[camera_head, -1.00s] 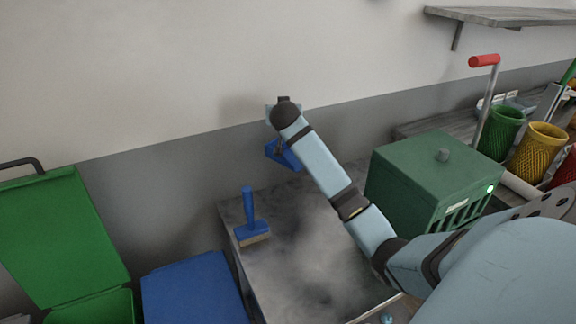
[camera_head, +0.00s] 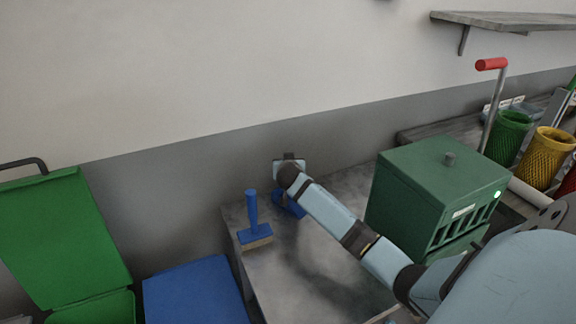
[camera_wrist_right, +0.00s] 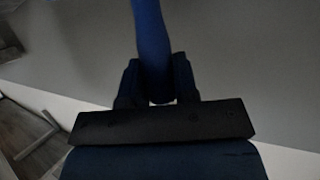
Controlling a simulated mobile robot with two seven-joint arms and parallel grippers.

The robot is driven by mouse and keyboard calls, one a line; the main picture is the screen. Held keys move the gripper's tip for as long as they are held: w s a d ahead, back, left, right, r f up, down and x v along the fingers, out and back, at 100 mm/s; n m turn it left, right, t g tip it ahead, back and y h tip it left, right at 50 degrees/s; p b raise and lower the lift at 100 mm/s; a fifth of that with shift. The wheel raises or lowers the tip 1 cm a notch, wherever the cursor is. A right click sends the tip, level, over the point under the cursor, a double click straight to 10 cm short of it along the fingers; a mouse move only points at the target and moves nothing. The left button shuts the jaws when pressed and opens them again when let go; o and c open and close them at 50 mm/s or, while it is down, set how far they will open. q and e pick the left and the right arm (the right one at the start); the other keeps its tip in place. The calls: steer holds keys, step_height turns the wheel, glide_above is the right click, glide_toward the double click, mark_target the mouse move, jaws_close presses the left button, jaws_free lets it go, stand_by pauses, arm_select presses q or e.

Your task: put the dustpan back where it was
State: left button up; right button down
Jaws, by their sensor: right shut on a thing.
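The blue dustpan (camera_head: 288,207) shows in the head view partly behind my right wrist, low over the back of the grey table (camera_head: 290,262). I cannot tell whether it touches the table top. In the right wrist view the blue handle (camera_wrist_right: 152,40) stands between the dark fingers of my right gripper (camera_wrist_right: 158,88), which is shut on it. A blue hand brush (camera_head: 252,220) stands upright on the table, bristles down, left of the dustpan. My left gripper is not in view.
A green box with a slotted front (camera_head: 440,190) stands on the right of the table. A blue bin (camera_head: 195,290) and an open green bin (camera_head: 60,240) are at the left. Mesh baskets (camera_head: 548,152) stand at the far right. The table front is bare.

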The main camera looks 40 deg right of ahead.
steer(key=shift+f, duration=0.15)
steer(key=c, duration=0.9)
jaws_free()
steer(key=shift+r, duration=0.2)
steer(key=shift+s+a+r, duration=0.1)
steer(key=shift+s+a, duration=0.05)
steer(key=v, duration=1.1)
steer(key=shift+s+a+r, duration=0.1)
steer(key=shift+s+a, duration=0.05)
steer(key=shift+s, duration=0.1)
